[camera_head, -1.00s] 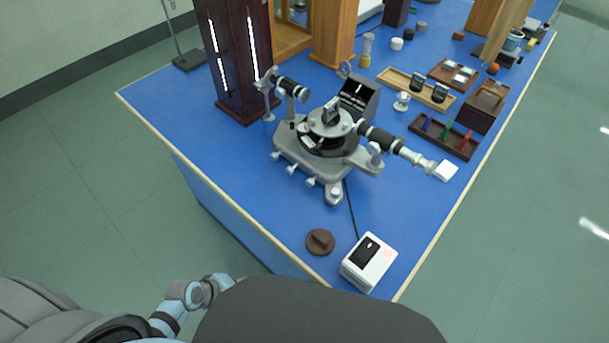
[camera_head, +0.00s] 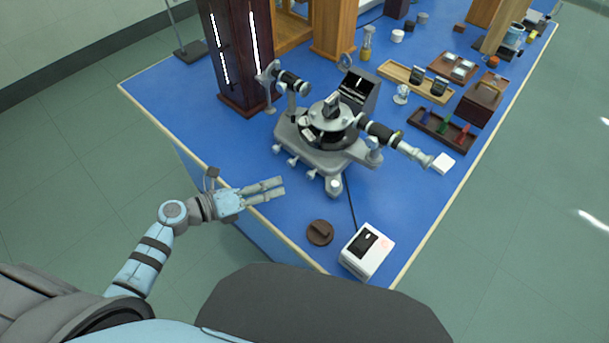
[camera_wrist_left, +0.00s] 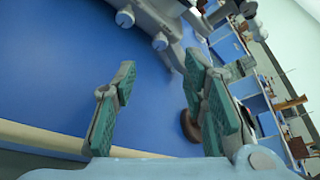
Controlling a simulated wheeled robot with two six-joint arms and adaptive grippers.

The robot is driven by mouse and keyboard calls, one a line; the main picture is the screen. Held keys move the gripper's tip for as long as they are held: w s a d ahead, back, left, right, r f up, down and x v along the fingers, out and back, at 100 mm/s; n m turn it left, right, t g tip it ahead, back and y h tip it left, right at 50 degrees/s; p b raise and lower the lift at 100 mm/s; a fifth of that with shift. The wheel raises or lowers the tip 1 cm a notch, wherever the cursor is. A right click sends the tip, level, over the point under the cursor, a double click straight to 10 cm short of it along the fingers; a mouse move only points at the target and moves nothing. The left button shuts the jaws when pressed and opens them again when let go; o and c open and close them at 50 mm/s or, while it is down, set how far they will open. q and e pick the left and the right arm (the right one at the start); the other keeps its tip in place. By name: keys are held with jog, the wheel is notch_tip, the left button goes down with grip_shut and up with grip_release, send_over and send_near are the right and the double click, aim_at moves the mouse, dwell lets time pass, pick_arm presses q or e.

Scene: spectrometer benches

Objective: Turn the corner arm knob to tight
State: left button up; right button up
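The grey spectrometer (camera_head: 318,150) stands on the blue bench. Several small silvery knobs line its front-left edge, and a larger one, which looks like the corner arm knob (camera_head: 335,184), sits at its near corner. I cannot tell how tight it is. My left gripper (camera_head: 283,188) is over the bench's left edge, open and empty, its fingers pointing right toward that near corner but apart from it. In the left wrist view, part of the spectrometer base with knobs (camera_wrist_left: 160,42) shows beyond the open fingers. My right gripper is not in view.
A round brown piece (camera_head: 320,232) and a white box with a dark panel (camera_head: 367,250) lie near the bench's near corner. A dark cabinet with bright slits (camera_head: 232,60) stands behind left. Trays and a dark box (camera_head: 480,103) are to the right. Bare blue bench lies left of the spectrometer.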

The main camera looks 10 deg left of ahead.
aim_at(308, 175)
pick_arm(q)
jog(key=b+x, duration=0.2)
jog(key=x, duration=0.9)
jog(key=shift+d, duration=0.1)
grip_shut()
